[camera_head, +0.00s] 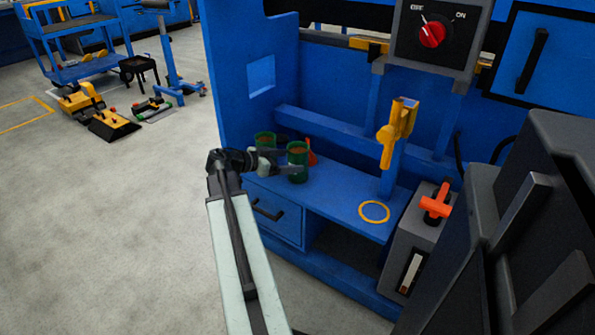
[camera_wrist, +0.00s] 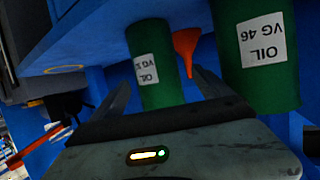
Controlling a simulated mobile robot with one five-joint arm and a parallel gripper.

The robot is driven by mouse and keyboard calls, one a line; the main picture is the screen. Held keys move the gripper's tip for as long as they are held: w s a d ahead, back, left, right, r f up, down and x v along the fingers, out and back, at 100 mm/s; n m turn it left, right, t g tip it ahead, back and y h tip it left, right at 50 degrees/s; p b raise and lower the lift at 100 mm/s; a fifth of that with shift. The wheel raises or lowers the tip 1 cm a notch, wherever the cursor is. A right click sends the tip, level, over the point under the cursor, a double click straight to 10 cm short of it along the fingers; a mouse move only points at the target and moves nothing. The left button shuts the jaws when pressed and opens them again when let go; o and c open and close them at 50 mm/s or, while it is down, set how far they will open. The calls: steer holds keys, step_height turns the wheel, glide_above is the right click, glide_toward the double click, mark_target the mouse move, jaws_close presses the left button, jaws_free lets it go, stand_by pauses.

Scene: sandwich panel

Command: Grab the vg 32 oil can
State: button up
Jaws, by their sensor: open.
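A green oil can (camera_head: 297,161) stands on the blue shelf. It also shows in the wrist view (camera_wrist: 158,85), upside down, with a white label reading OIL and VG; the number is hard to read. A second green can (camera_head: 265,139) stands to its left and is labelled OIL VG 46 in the wrist view (camera_wrist: 262,75). My gripper (camera_head: 303,161) is open, with its fingers on either side of the first can; it also shows in the wrist view (camera_wrist: 163,85). I cannot tell whether the fingers touch the can.
An orange funnel (camera_wrist: 186,48) stands close behind the cans. A grey box with an orange handle (camera_head: 436,203) stands at the shelf's right end. The shelf between cans and ring is clear.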

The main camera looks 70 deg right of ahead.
mark_target(304, 159)
steer(key=b+x, duration=0.2)
steer(key=x, duration=0.5)
steer(key=shift+s, duration=0.25)
jaws_close()
steer(key=shift+r, duration=0.1)
